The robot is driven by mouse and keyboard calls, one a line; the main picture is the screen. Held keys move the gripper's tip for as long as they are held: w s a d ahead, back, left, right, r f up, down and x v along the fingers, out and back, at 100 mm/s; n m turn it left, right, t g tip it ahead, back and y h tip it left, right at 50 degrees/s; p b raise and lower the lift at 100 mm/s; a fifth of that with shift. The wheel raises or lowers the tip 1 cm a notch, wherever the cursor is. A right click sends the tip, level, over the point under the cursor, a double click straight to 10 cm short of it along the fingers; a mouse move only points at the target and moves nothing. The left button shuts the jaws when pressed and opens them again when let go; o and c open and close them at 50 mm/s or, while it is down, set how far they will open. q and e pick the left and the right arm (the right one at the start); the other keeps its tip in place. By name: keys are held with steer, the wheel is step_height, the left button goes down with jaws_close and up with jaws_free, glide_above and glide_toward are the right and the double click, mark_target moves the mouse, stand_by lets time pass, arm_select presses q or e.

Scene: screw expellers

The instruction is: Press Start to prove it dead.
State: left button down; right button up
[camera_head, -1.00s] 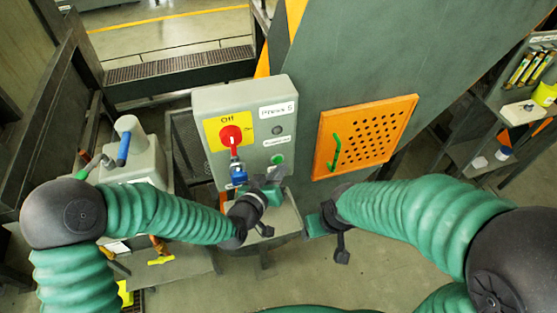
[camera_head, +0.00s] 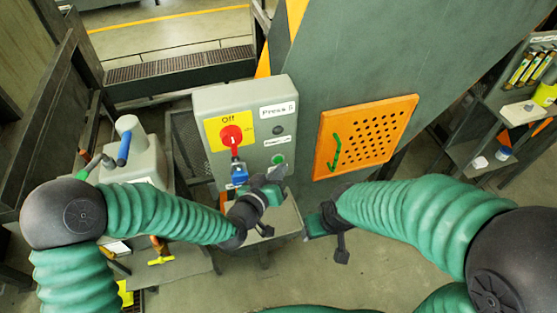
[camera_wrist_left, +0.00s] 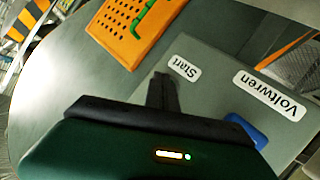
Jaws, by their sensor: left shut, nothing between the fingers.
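The control box (camera_head: 205,103) has a green button (camera_head: 278,159) low on its front, and the Start label shows in the left wrist view (camera_wrist_left: 185,68). My left gripper (camera_head: 278,174) is shut and empty, its tips just below the green button; I cannot tell whether they touch it. In the left wrist view its fingers (camera_wrist_left: 163,78) lie beside the Start label, and the button is not visible there. The red switch (camera_head: 231,137) sits on a yellow plate under "Off", with a blue padlock (camera_head: 239,174) below. My right gripper (camera_head: 308,229) is right of the box; its jaws are unclear.
An orange perforated panel (camera_head: 398,115) with a green handle (camera_head: 335,152) is to the right of the box. A grey machine with a blue-handled lever (camera_head: 123,149) stands at left. A shelf (camera_head: 480,155) with small items is at far right.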

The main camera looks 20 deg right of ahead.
arm_select(q)
steer(key=shift+w+r, duration=0.1)
steer(key=shift+w, duration=0.4)
stand_by(0.3)
steer(key=shift+s, duration=0.55)
steer(key=s, duration=0.6)
steer(key=shift+b, duration=0.4)
steer(key=shift+d, duration=0.1)
